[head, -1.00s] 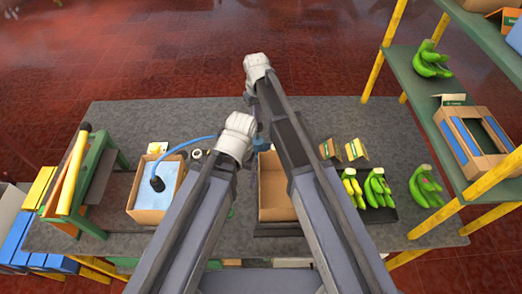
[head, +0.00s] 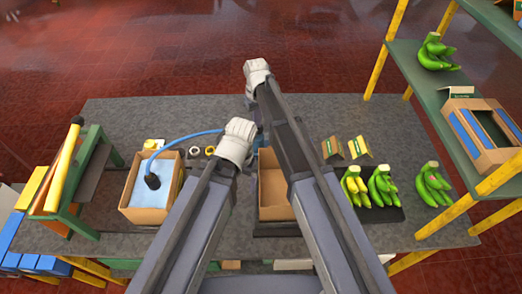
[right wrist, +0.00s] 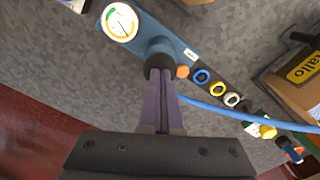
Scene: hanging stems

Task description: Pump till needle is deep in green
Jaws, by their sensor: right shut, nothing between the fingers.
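The pump shows in the right wrist view as a blue body (right wrist: 182,44) with a round grey plunger top (right wrist: 158,53). A white round gauge (right wrist: 120,22) with coloured arcs sits at its end; the needle is too small to read surely. My right gripper (right wrist: 161,75) is shut and empty, its fingertips over the plunger top; I cannot tell whether they touch it. In the head view the pump is mostly hidden behind my arms. My left gripper (head: 239,139) is over the table beside the right arm, its fingers hard to make out.
A blue hose (head: 190,136) runs to a black nozzle (head: 152,181) in a blue-lined carton (head: 147,214) at left. An open carton (head: 273,203) stands by my arms. Several banana bunches (head: 381,186) lie at right, near a green shelf (head: 420,80). The table's far part is clear.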

